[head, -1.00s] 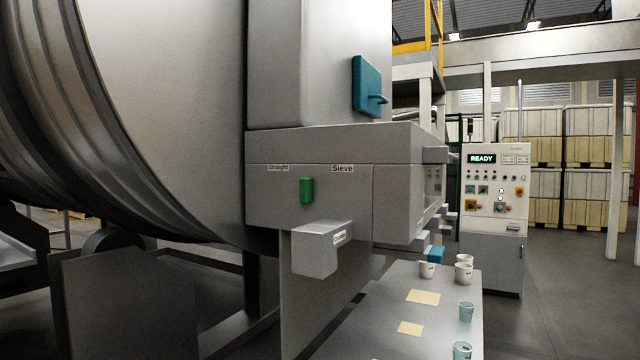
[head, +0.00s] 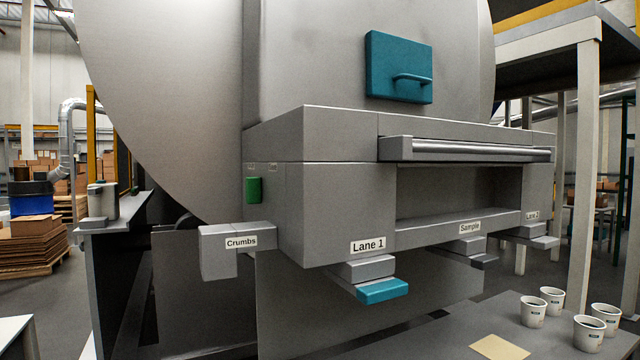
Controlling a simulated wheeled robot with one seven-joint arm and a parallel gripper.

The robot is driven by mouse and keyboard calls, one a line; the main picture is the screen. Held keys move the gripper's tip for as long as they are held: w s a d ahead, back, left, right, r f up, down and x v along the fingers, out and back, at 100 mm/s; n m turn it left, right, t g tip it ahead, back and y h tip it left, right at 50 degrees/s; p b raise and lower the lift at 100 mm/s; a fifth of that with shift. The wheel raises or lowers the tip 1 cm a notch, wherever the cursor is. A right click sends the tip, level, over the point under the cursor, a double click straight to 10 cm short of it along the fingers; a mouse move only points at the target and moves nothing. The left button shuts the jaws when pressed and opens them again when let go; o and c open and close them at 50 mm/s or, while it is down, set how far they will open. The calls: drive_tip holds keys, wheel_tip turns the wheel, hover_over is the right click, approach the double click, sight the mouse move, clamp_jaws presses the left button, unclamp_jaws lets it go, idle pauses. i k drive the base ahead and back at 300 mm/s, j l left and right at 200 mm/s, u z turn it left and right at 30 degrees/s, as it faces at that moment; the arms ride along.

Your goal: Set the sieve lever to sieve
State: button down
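The sieve lever is the small green block (head: 254,190) on the left side face of the grey outlet housing (head: 345,205), seen at a steep angle. Two small labels sit above it, too small to read now; a second ago they read "Straight" at left and "Sieve" at right. The lever hangs upright, and its exact setting cannot be told from this angle. My gripper is not in view.
A "Crumbs" chute (head: 238,250) juts out below the lever. A "Lane 1" outlet with a teal flap (head: 382,291) is at the front. A table (head: 420,340) with several cups stands front right. A teal hatch (head: 398,67) is above. A side bench (head: 120,222) stands left.

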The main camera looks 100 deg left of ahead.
sight(253, 185)
drive_tip(key=i+u, duration=0.15)
drive_tip(key=i, duration=0.4)
drive_tip(key=i+l+u, duration=0.2)
drive_tip(key=i, duration=0.3)
drive_tip(key=i+l+u, duration=0.15)
drive_tip(key=i, duration=0.4)
drive_tip(key=u, duration=2.05)
